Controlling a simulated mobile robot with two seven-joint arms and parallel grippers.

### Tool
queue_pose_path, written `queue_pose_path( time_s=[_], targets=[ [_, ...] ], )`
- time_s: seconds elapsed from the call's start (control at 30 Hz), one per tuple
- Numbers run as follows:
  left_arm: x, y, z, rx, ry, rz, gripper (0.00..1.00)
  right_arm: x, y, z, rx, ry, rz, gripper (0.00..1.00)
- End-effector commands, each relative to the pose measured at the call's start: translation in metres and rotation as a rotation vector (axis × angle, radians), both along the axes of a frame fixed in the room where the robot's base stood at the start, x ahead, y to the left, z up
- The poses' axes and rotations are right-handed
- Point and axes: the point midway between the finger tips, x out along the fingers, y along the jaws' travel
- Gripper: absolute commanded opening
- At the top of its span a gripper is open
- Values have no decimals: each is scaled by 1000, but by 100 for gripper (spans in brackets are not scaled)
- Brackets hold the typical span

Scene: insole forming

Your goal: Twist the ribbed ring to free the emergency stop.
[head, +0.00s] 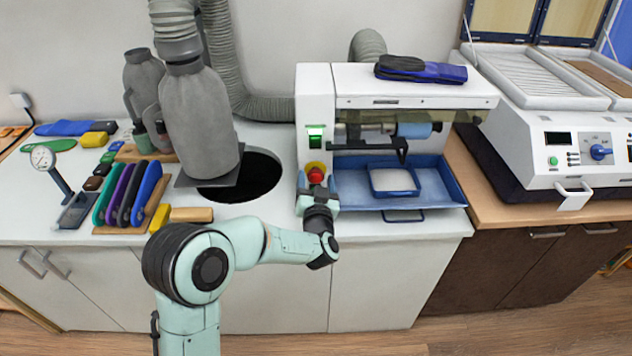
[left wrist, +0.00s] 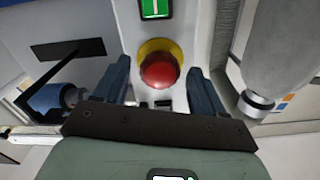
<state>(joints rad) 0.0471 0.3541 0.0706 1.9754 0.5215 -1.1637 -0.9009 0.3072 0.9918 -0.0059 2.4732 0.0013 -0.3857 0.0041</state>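The emergency stop is a red button (head: 316,175) on a yellow base, on the front of the white machine post. In the left wrist view the red button (left wrist: 160,71) and its yellow surround (left wrist: 158,47) sit between my left gripper's fingers. No ribs can be made out on the ring at this size. My left gripper (head: 317,192) is just in front of the button. In the left wrist view the gripper (left wrist: 158,82) is open, one finger on each side, with gaps to the button. My right gripper is not in view.
A green-lit switch (head: 316,136) sits above the button. A blue tray (head: 440,185) with a white-filled pan lies right of the post. Coloured insoles (head: 130,195) stand farther left.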

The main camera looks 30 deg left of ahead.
Motion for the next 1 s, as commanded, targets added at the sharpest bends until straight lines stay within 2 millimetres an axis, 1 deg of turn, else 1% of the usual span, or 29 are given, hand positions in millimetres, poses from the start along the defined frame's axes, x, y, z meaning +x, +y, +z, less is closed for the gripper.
queue_pose_path(
  time_s=[0.13,0.6,0.9,1.0],
  targets=[
    [-6,-4,-1,0,-1,-1,70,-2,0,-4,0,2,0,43],
    [-46,-29,0,0,-2,-1,70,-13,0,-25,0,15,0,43],
    [-71,-44,0,-1,0,-1,70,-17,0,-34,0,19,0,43],
    [-75,-46,0,1,-1,0,70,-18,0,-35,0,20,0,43]
  ],
)
